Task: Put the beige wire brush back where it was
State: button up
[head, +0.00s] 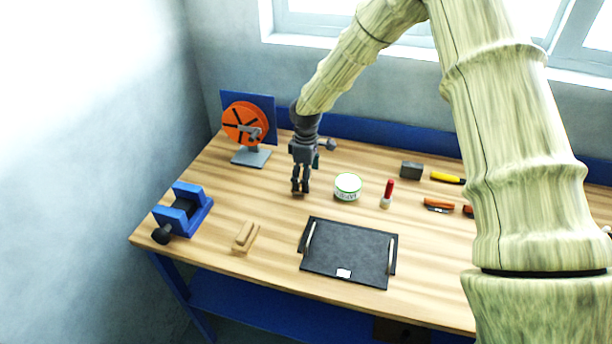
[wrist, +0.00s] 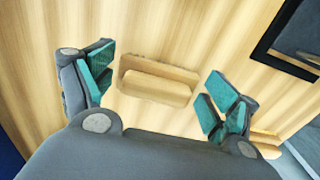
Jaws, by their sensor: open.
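The beige wire brush (head: 246,236) lies on the wooden bench, left of the black tray, in the head view. In the wrist view a beige block-like piece (wrist: 158,82), which looks like the brush, lies on the wood between and beyond my fingertips, apart from them. Its bristles cannot be made out. My gripper (head: 300,188) hangs over the bench, behind and to the right of the brush in the head view. Its teal-padded fingers (wrist: 158,95) are spread apart with nothing held between them.
The black tray (head: 350,254) with two pale handles lies right of the brush. A blue vise (head: 184,209) stands left. An orange wheel device (head: 245,122) stands behind. A white-green tin (head: 347,188) and red-handled tool (head: 388,194) are right of my gripper. Bare wood surrounds the brush.

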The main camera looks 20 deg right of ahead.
jog(key=shift+r, duration=0.1)
notch_tip(320, 180, up, 12)
jog(key=b, duration=0.3)
dwell(0.4)
